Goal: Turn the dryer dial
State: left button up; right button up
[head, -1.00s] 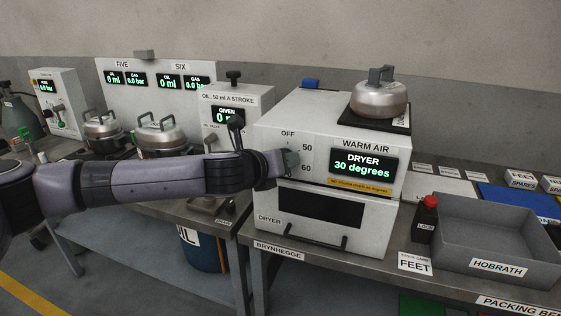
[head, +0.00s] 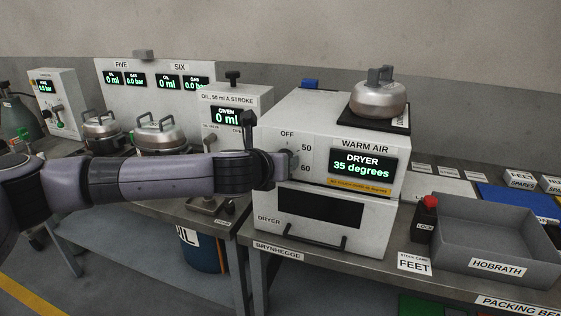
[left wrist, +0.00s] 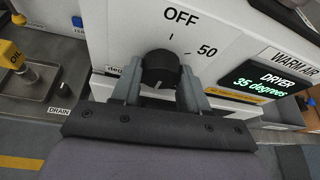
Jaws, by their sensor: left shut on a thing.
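The dryer (head: 335,219) is a white box on the bench, with OFF, 50 and 60 marked around its dial. The black round dial (left wrist: 160,68) shows in the left wrist view, below the OFF mark. My left gripper (left wrist: 161,88) has one finger on each side of the dial and is shut on it. In the head view my left gripper (head: 286,164) is at the dryer's front face and hides most of the dial. The dryer display (head: 362,165) reads 35 degrees. My right gripper is not in view.
A metal pot-like compressor (head: 378,100) stands on a dark pad on top of the dryer. A grey HOBRATH tray (head: 497,269) and a red-topped LOCK bottle (head: 427,218) are to the right. The oil unit (head: 228,94) stands left of the dryer, behind my arm.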

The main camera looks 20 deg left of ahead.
pick_arm(q)
jog(key=o, duration=1)
jog(key=shift+f, duration=0.1)
jog(key=shift+o, duration=0.2)
jog(key=v, duration=0.7)
jog(key=shift+b, duration=0.3)
jog(key=shift+s, duration=0.1)
